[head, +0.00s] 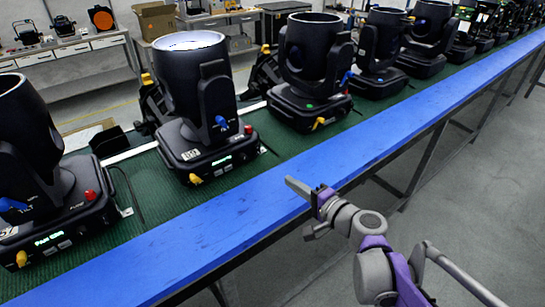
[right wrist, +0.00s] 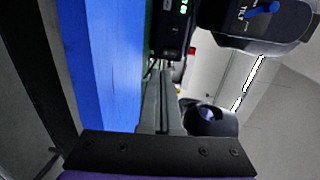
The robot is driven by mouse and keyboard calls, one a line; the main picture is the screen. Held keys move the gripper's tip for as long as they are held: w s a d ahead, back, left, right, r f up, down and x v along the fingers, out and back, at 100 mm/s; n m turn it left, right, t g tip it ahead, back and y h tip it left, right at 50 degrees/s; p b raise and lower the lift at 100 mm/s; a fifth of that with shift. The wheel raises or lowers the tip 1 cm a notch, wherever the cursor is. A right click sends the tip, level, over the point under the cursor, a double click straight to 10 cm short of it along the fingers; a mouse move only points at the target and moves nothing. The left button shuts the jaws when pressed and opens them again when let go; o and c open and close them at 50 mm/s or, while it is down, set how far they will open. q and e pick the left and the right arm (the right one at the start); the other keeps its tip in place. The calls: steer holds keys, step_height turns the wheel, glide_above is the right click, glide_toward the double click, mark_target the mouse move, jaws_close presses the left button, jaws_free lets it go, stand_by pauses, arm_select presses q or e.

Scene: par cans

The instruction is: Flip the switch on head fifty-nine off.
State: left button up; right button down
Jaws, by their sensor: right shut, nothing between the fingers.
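Black moving-head lamps stand in a row on the green bench top. The nearest whole one (head: 205,100) has a lit display (head: 221,161), a red part (head: 248,129) and a yellow part (head: 196,180) at its base, and a blue part (head: 221,122) on its yoke. Its number label is too small to read surely, so I cannot tell which lamp is head fifty-nine. My right gripper (head: 297,187) is shut and empty, over the blue bench edge, right of and apart from that lamp. Its fingers (right wrist: 160,105) point toward a lamp base with a green display (right wrist: 184,8) and red part (right wrist: 192,51). My left gripper is out of view.
The blue bench edge (head: 330,155) runs diagonally along the row. Another lamp (head: 310,60) stands behind right, and one (head: 35,170) is cut off at left. Open grey floor (head: 470,190) lies to the right. A cardboard box (head: 155,20) is at the back.

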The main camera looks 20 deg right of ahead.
steer(key=shift+w+d+r+m, duration=0.2)
steer(key=shift+d+m, duration=0.1)
steer(key=shift+d, duration=0.15)
steer(key=shift+s, duration=0.1)
steer(key=x, duration=1.3)
steer(key=shift+r+b, duration=0.1)
steer(key=shift+b, duration=0.2)
steer(key=shift+w, duration=0.6)
steer(key=shift+w+a, duration=0.1)
steer(key=shift+w, duration=0.05)
steer(key=v, duration=1.1)
steer(key=shift+a+f, duration=0.15)
steer(key=shift+f, duration=0.1)
